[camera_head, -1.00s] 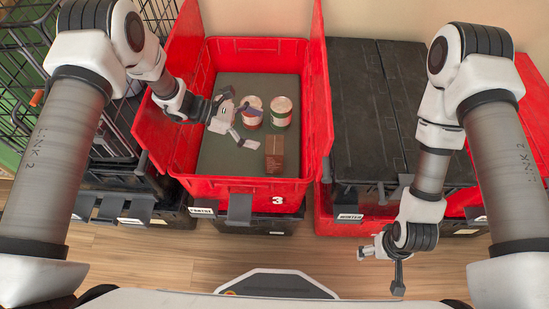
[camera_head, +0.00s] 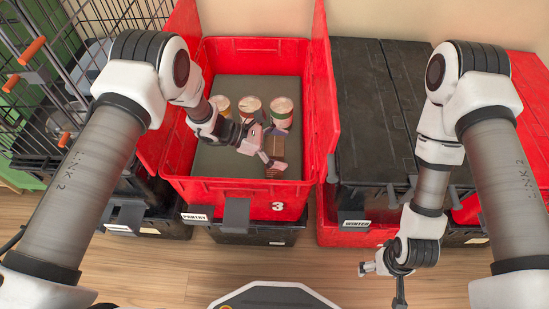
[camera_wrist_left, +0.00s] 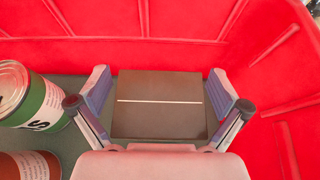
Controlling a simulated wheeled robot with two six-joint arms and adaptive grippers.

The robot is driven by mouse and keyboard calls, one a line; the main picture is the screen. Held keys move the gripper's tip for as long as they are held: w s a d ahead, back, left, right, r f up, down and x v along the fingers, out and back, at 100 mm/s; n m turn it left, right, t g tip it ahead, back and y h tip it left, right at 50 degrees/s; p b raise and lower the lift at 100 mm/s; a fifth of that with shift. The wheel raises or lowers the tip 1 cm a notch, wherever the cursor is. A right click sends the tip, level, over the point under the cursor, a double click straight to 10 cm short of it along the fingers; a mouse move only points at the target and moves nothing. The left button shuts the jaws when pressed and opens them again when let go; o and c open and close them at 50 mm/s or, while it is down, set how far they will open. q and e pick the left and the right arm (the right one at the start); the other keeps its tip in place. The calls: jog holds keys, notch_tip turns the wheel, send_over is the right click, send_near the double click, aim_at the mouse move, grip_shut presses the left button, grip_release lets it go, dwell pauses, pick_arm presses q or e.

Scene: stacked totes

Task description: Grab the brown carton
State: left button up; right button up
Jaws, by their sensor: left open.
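The brown carton (camera_head: 277,146) stands inside the red tote (camera_head: 235,192) near its front right corner, partly covered by my left gripper. My left gripper (camera_head: 280,149) is open over the carton in the head view. The left wrist view shows the carton's dark brown top with a pale line (camera_wrist_left: 160,112) between the two open fingers (camera_wrist_left: 161,98). Small gaps show on both sides, so the fingers appear apart from it. My right gripper (camera_head: 380,272) hangs outside the totes, above the floor; its jaw state is unclear.
Several cans stand behind the carton in the tote, including a green-labelled one (camera_head: 282,112). The tote's red walls rise close to the carton, and its flaps stand open. Black-lidded totes (camera_head: 375,110) are on the right. A wire cage (camera_head: 95,60) is at left.

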pick_arm(q)
jog(key=c, duration=1.2)
jog(key=shift+c, duration=0.2)
